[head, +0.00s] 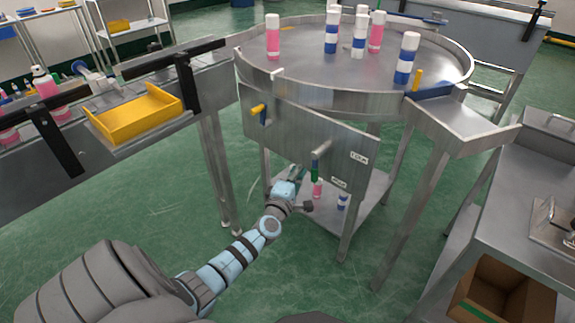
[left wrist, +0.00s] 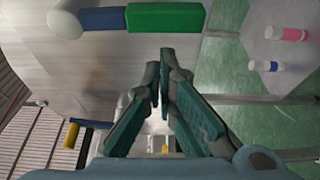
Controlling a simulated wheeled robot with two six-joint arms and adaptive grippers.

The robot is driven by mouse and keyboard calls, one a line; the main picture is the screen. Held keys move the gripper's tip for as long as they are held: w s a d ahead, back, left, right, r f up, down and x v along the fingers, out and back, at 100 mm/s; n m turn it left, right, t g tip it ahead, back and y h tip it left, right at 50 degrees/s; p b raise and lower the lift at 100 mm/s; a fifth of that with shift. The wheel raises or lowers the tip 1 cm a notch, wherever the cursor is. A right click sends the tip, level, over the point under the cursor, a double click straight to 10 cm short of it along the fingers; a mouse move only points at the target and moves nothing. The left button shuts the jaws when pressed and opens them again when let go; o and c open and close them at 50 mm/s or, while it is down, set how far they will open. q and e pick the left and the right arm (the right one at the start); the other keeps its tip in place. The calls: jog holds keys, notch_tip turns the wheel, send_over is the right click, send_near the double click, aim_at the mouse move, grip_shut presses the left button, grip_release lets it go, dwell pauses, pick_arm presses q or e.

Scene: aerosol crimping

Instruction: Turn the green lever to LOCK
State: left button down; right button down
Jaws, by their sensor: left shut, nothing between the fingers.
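The green lever (head: 315,173) hangs on the front of a grey metal panel (head: 275,130) below the round table, under a grey peg. Two small white labels sit beside it; their print is too small to read surely. In the left wrist view the lever's green part (left wrist: 165,17) lies across the top, with a blue section and a pale round end to its left. My left gripper (head: 301,172) is shut and empty, just left of the lever. In the left wrist view its fingertips (left wrist: 160,55) are close together just below the green part; contact cannot be told. My right gripper is out of view.
A yellow-handled lever (head: 257,109) is at the panel's upper left. The round table (head: 290,65) above bears several pink or blue-striped cans. A lower shelf (head: 370,195) behind the panel holds two cans. Table legs stand close by. Open green floor lies left of my forearm.

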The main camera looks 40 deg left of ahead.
pick_arm(q)
jog(key=shift+s+d, duration=0.1)
jog(key=shift+d, duration=0.65)
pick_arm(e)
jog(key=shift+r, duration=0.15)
pick_arm(q)
jog(key=shift+r, duration=0.1)
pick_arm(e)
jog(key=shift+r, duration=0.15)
pick_arm(q)
jog(key=shift+d+n+p, duration=0.2)
jog(key=shift+n+p, duration=0.1)
jog(key=shift+p, duration=0.2)
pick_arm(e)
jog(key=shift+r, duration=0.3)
